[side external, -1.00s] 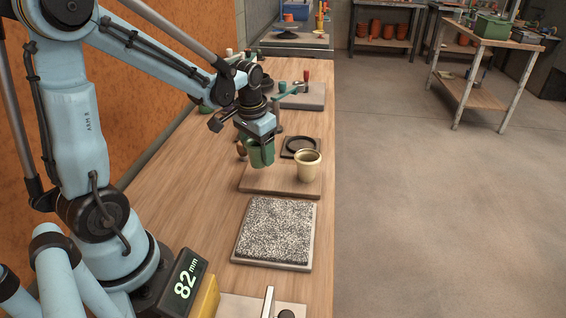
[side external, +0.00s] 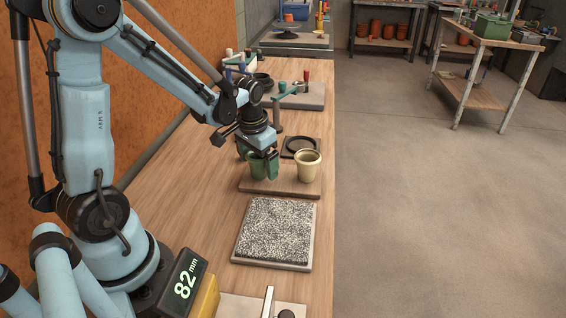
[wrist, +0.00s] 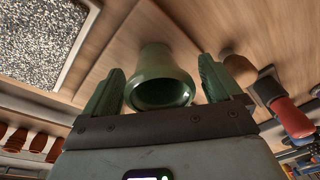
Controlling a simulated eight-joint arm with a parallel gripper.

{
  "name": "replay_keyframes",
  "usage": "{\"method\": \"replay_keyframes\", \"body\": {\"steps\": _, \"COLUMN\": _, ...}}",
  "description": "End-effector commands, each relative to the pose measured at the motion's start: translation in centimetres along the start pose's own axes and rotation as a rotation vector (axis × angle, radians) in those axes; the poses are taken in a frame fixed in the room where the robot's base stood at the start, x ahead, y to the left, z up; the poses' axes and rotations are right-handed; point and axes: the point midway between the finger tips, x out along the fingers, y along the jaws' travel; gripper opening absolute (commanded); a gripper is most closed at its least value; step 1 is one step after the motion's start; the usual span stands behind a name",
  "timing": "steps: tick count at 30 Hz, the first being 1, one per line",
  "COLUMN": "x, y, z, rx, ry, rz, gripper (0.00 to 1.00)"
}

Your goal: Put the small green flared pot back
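The small green flared pot (wrist: 160,72) is between the fingers of my gripper (wrist: 162,66) in the wrist view, its wide mouth towards the camera. Gaps show between its narrower body and both green fingers, so my gripper is open around it. In the side view the pot (side external: 257,168) appears upright on the brown wooden board (side external: 280,188), left of a cream flared pot (side external: 308,166). My gripper (side external: 262,160) partly hides it there.
A black round ring or dish (side external: 300,146) lies behind the cream pot. A speckled square slab (side external: 275,230) is in front of the board. A readout (side external: 185,281) shows 82 mm.

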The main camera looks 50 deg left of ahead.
Motion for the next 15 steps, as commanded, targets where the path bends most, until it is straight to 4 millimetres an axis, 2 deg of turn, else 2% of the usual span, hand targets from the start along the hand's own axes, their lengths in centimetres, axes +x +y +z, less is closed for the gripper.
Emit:
{"method": "replay_keyframes", "body": {"steps": 8, "x": -0.4, "y": 0.0, "z": -0.1, "rx": 0.0, "ry": 0.0, "rz": 0.0, "gripper": 0.92}}
{"method": "replay_keyframes", "body": {"steps": 15, "x": -3.2, "y": 0.0, "z": 0.0, "rx": 0.0, "ry": 0.0, "rz": 0.0, "gripper": 0.92}}
